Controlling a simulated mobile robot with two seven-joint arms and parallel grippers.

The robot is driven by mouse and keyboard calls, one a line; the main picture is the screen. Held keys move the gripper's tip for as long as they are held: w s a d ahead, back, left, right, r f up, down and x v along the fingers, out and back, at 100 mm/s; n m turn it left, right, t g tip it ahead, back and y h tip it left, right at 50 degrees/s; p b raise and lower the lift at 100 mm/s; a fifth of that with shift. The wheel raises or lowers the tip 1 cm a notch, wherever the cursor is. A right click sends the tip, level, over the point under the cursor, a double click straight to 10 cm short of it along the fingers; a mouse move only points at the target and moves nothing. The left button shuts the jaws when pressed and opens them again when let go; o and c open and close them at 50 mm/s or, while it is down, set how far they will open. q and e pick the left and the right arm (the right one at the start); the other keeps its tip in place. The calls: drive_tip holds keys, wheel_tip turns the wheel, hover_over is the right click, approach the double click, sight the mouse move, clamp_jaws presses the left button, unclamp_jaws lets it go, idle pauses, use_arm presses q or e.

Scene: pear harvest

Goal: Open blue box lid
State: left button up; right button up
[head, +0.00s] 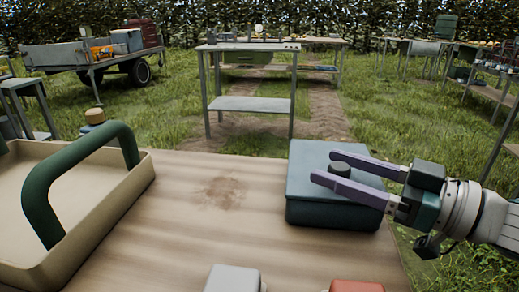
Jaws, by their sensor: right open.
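The blue box (330,212) stands at the right side of the wooden table, with its blue lid (305,164) on top and closed. A dark round knob (341,169) rises from the lid. My right gripper (322,165) comes in from the right over the lid. Its two purple fingers are open, and the knob shows between them. I cannot tell whether either finger touches the knob. The fingers hide part of the lid's right side. My left gripper is not in view.
A beige tray (112,208) with a green arched handle (62,165) stands on the table (190,230) at left. A grey object (233,279) and a red object (356,285) show at the front edge. The table's middle is clear.

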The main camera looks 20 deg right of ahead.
clamp_jaws()
idle(0.6)
idle(0.9)
